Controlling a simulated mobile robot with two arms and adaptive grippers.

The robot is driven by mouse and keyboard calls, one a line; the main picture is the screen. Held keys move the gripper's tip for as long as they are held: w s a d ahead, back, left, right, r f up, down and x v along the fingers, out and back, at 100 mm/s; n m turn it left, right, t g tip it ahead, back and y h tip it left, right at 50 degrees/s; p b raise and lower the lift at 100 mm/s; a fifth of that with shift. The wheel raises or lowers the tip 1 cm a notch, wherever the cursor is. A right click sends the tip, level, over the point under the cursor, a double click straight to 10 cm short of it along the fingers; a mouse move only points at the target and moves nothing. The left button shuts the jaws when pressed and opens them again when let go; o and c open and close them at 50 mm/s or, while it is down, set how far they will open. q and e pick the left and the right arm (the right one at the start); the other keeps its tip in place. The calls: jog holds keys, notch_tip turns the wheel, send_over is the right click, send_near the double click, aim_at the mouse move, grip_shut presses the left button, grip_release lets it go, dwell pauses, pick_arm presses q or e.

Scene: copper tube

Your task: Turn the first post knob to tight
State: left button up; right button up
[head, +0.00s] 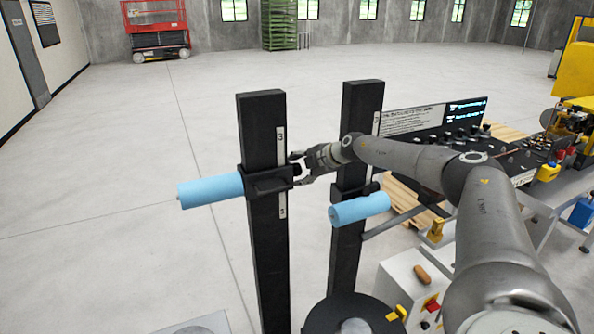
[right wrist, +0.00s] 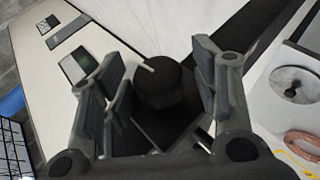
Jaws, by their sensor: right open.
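A black post (head: 263,235) stands left of centre in the head view, with a black clamp block (head: 268,181) that carries a light blue roller (head: 212,190). My right gripper (head: 297,168) is at the right side of this block. In the right wrist view a round black knob (right wrist: 163,84) with a white pointer line sits between the fingers of my open right gripper (right wrist: 157,88). The pointer points to the upper left. I cannot tell whether a finger touches the knob. My left gripper is not in view.
A second black post (head: 345,240) with another blue roller (head: 360,208) stands close to the right, behind my right arm. A control panel (head: 440,130) is beyond it. A round black drum top (head: 350,315) is at the bottom. The floor on the left is clear.

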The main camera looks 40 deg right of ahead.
jog(key=shift+s+d+r, duration=0.15)
jog(key=shift+s+r, duration=0.3)
jog(key=shift+s, duration=0.05)
jog(key=v, duration=1)
jog(key=shift+s, duration=0.35)
jog(key=shift+r, duration=0.15)
